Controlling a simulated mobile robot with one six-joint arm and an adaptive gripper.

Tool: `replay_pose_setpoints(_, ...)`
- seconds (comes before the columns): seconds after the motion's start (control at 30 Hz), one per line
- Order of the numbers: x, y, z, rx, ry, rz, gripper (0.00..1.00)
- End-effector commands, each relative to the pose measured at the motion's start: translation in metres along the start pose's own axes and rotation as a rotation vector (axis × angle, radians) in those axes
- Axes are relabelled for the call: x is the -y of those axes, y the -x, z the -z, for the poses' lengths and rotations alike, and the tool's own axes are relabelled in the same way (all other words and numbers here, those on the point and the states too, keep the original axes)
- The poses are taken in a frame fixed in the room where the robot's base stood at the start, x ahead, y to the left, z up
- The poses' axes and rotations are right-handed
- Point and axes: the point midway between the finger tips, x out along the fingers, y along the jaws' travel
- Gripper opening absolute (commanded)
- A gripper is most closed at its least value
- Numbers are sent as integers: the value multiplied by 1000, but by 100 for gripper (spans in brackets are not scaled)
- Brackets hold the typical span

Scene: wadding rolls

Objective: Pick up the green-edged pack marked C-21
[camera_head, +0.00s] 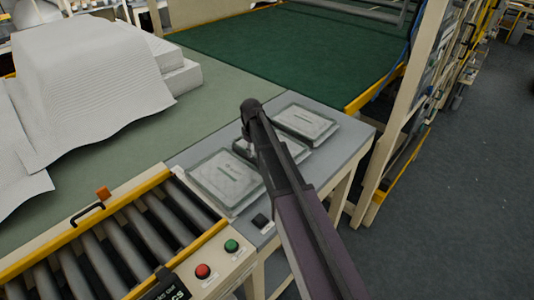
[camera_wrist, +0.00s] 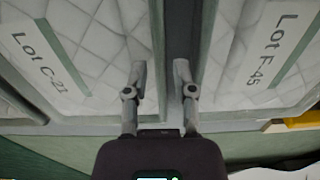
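The C-21 pack (camera_wrist: 90,45) is a quilted white pack with green edging, lying flat at the left of the wrist view. Its printed label reads "Lot C-21". A similar pack marked F-45 (camera_wrist: 255,60) lies to its right, across a narrow dark gap. My gripper (camera_wrist: 160,80) has its two fingers apart with nothing seen between them. In the picture, the left finger overlaps the C-21 pack's right edge, and the right finger is over the gap. Contact cannot be told. In the head view my gripper (camera_head: 251,108) is above the packs, whose labels are too small to read.
Three packs lie on a grey side table (camera_head: 345,150): left (camera_head: 225,178), middle (camera_head: 245,148), partly hidden by my arm, and right (camera_head: 305,123). A roller conveyor (camera_head: 120,245) with red and green buttons stands front left. White wadding (camera_head: 85,80) lies behind it. Open floor is right.

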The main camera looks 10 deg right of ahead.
Motion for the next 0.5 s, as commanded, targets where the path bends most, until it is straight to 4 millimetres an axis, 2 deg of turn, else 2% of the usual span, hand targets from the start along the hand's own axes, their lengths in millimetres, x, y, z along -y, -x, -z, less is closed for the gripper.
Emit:
replay_pose_setpoints(0.03, 0, -7, 0, 0, 0, 0, 34)
replay_pose_setpoints(0.17, 0, -13, 0, 0, -1, 0, 34)
replay_pose_setpoints(0.5, -1, -13, 0, 0, -1, 0, 34)
